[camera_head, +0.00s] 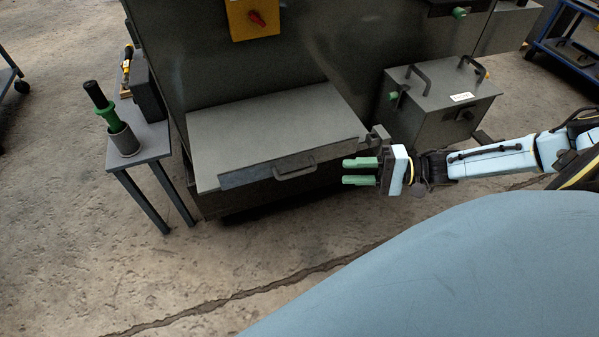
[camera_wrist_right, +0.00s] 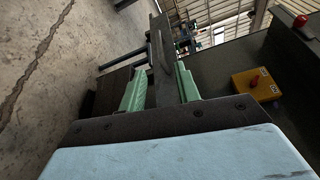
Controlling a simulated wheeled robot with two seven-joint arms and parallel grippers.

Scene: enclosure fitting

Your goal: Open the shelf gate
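The shelf gate (camera_head: 243,177) is a grey panel strip with a bar handle (camera_head: 295,168), along the front of the flat grey shelf (camera_head: 265,127) on a large cabinet. My right gripper (camera_head: 360,171) is just right of the gate, its two green fingers apart and pointing left toward the handle. In the head view a gap shows between fingertips and handle. In the right wrist view my right gripper (camera_wrist_right: 160,82) is open, with the grey gate edge and handle (camera_wrist_right: 160,52) showing beyond and between the fingers. I see no grip on it. My left gripper is out of view.
A side table (camera_head: 150,142) at left holds a green-and-black tool (camera_head: 104,108) in a cup. A grey box (camera_head: 440,105) with handles stands behind my right arm. A yellow switch box (camera_head: 252,18) is on the cabinet. The floor in front is clear.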

